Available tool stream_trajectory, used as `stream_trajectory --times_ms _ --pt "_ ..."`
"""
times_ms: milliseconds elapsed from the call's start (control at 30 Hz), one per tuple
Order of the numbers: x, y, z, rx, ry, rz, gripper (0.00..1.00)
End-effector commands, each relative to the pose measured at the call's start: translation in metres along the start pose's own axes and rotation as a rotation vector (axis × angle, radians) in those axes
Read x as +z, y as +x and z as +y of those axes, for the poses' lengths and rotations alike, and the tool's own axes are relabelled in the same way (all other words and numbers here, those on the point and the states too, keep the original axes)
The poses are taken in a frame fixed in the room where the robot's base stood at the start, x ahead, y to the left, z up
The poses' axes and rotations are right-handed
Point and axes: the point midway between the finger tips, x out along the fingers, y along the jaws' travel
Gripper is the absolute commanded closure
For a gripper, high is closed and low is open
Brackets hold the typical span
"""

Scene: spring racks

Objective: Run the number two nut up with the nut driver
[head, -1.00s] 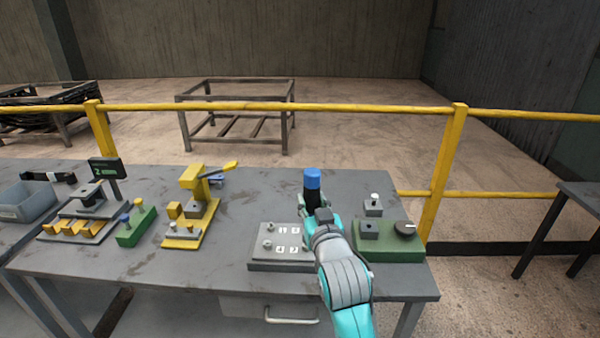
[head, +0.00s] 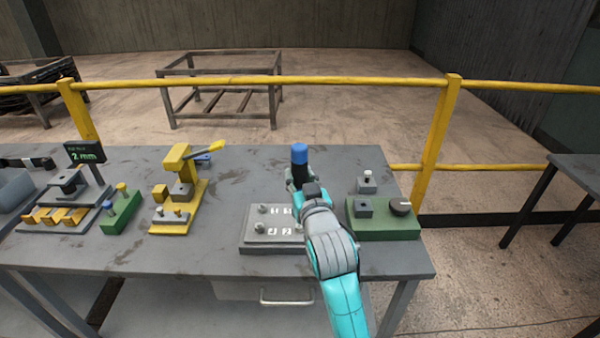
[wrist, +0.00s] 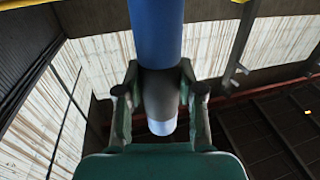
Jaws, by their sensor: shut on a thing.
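The nut driver, with its blue top (head: 299,153) and dark body (head: 298,173), stands upright in my gripper (head: 300,187). My gripper is shut on it. In the wrist view the blue part (wrist: 155,35) is at the top, and the dark grey part and pale end (wrist: 161,127) lie between the fingers (wrist: 160,100). A grey plate (head: 270,247) with small fittings and white numbers lies left of and below the driver in the head view. A 2 seems to show in its lower row. My gripper and arm hide the plate's right part, and I cannot tell whether the driver touches a nut.
A green box (head: 383,226) with a black knob stands close right of my gripper. A yellow lever press (head: 178,190), a green block (head: 121,212) and a small display (head: 85,153) reading 2 stand left. A yellow rail (head: 330,83) runs behind the table. The table's middle back is clear.

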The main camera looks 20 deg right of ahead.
Motion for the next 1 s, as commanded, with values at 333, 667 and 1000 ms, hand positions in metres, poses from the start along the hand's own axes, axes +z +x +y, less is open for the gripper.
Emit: stream_trajectory --times_ms 333,667,1000 --pt "0.026 0.000 0.000 0.000 -0.001 0.002 1.00" --pt "0.037 0.000 0.000 0.000 0.001 0.005 1.00" --pt "0.039 0.000 0.000 0.000 0.000 0.005 1.00"
